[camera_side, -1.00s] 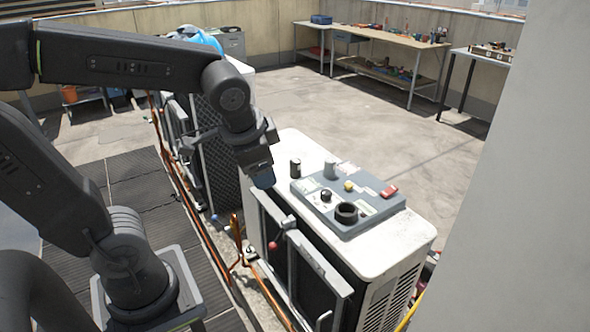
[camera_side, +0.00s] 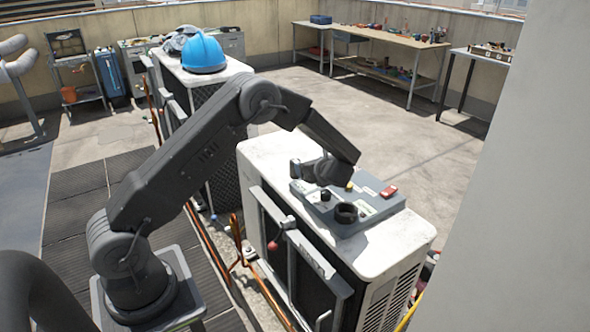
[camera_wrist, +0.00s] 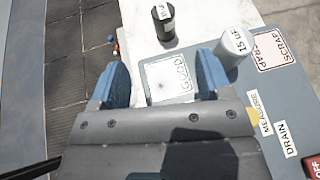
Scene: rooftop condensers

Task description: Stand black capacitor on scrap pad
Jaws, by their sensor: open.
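The black capacitor (camera_wrist: 163,22) stands upright on the white condenser top, just off the grey board, ahead of my fingers in the wrist view. In the side view it (camera_side: 295,168) shows beside my gripper (camera_side: 315,172). The scrap pad (camera_wrist: 278,48) is a white, red-edged label on the board, right of the fingers in the wrist view. A grey "15 uF" capacitor (camera_wrist: 234,44) stands at its left edge; I cannot tell whether it is on the pad. My gripper (camera_wrist: 162,80) is open and empty, its blue fingers over the "GOOD" pad (camera_wrist: 170,80).
The grey board (camera_side: 375,208) carries a black knob (camera_side: 326,195), a black ring (camera_side: 346,212), a yellow button (camera_side: 349,186) and a red switch (camera_side: 389,191). The white condenser top (camera_side: 395,245) is clear in front. A blue helmet (camera_side: 203,53) rests on the condenser behind.

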